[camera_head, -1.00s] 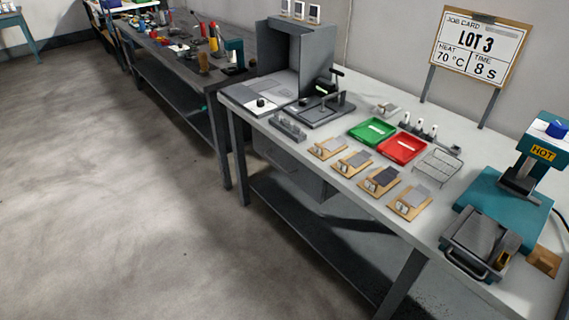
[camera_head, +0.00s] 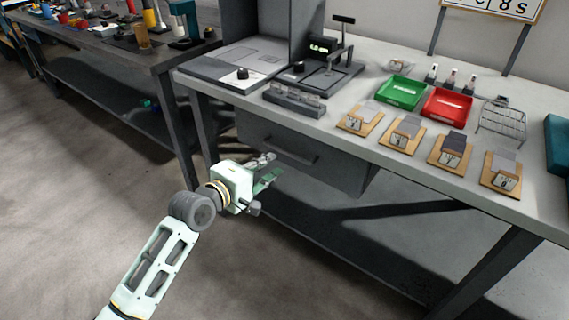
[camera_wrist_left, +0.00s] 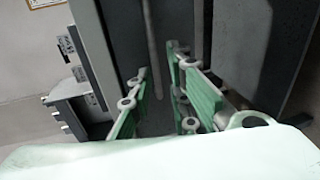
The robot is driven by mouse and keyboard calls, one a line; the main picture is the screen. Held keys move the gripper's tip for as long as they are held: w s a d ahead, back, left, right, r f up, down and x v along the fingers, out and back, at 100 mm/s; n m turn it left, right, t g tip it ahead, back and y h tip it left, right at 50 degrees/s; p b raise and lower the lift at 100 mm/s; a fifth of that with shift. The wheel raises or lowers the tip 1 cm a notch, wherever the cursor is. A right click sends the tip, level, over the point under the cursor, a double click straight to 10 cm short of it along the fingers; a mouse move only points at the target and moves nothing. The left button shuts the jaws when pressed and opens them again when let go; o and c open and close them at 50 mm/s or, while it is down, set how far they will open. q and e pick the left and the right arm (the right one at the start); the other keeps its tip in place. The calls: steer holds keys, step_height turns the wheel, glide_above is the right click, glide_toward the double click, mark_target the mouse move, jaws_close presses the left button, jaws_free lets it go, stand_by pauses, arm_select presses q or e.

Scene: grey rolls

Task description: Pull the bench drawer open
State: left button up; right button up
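The grey bench drawer (camera_head: 335,170) hangs under the left part of the workbench and looks closed. Its bar handle (camera_head: 290,152) runs across the front. My left gripper (camera_head: 268,170) is just in front of the drawer, a little below and left of the handle. In the left wrist view, its green fingers (camera_wrist_left: 168,105) are spread apart with nothing between the tips. A thin grey bar (camera_wrist_left: 152,45), apparently the handle, lies beyond the fingers in line with the gap; I see no contact. My right gripper is in neither current view.
The bench top (camera_head: 400,165) overhangs the drawer. On it stand a grey vial rack (camera_head: 294,101), a green tray (camera_head: 400,94), a red tray (camera_head: 447,106) and several wooden boards. A lower shelf (camera_head: 330,245) runs below. The floor in front is clear.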

mark_target(285, 152)
arm_select(q)
steer(key=shift+r+b+x, duration=0.2)
steer(key=shift+b+x, duration=0.35)
steer(key=shift+x, duration=1.4)
steer(key=shift+r+b+x, duration=0.15)
steer(key=shift+b+x, duration=0.35)
steer(key=shift+x, duration=1.45)
steer(key=shift+d, duration=0.15)
arm_select(e)
steer(key=v, duration=0.4)
steer(key=shift+s+d+r, duration=0.1)
steer(key=shift+r, duration=0.2)
arm_select(q)
steer(key=shift+c, duration=0.2)
jaws_close()
